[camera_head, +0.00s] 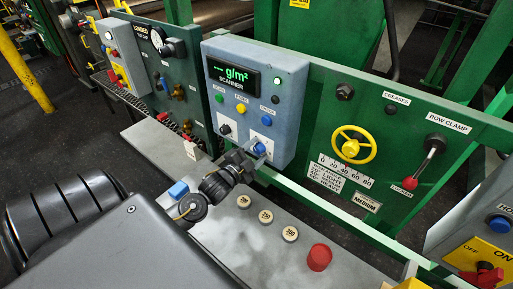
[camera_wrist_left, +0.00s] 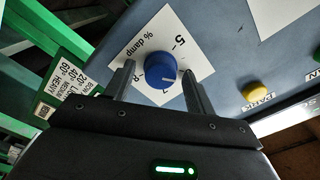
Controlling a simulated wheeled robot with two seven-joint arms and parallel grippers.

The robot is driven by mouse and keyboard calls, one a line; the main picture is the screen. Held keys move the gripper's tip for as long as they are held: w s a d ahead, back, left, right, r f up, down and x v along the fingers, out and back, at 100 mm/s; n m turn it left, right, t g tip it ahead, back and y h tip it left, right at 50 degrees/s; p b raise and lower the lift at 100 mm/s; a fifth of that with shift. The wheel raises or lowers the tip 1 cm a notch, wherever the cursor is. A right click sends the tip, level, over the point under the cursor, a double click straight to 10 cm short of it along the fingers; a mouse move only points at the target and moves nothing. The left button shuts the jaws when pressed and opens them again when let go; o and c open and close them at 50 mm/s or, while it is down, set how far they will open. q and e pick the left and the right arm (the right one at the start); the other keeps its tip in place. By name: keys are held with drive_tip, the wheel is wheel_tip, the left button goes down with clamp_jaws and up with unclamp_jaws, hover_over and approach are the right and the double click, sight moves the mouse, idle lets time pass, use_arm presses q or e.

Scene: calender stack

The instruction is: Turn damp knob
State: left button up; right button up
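The damp knob (camera_wrist_left: 158,68) is a round blue knob with a pale pointer line, on a white plate marked "% damp". In the head view the blue knob (camera_head: 259,149) sits low on the right of the grey-blue scanner box (camera_head: 285,105), partly hidden by my gripper. My left gripper (camera_head: 250,155) reaches it from the lower left. In the left wrist view my left gripper (camera_wrist_left: 158,82) is open, one finger on each side of the knob, with gaps showing on both sides. My right gripper is not in view.
A black knob (camera_head: 225,129) sits left on the same box, below several coloured buttons. A yellow handwheel (camera_head: 352,146) and a bow clamp lever (camera_head: 427,160) are on the green panel to the right. A grey console with a red button (camera_head: 318,257) lies below.

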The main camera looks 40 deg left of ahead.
use_arm(q)
drive_tip(key=shift+s+f, duration=0.1)
drive_tip(key=shift+s, duration=0.15)
drive_tip(key=s+b, duration=0.3)
drive_tip(key=s, duration=0.7)
drive_tip(key=shift+s+b, duration=0.2)
drive_tip(key=shift+b, duration=0.1)
drive_tip(key=shift+d, duration=0.2)
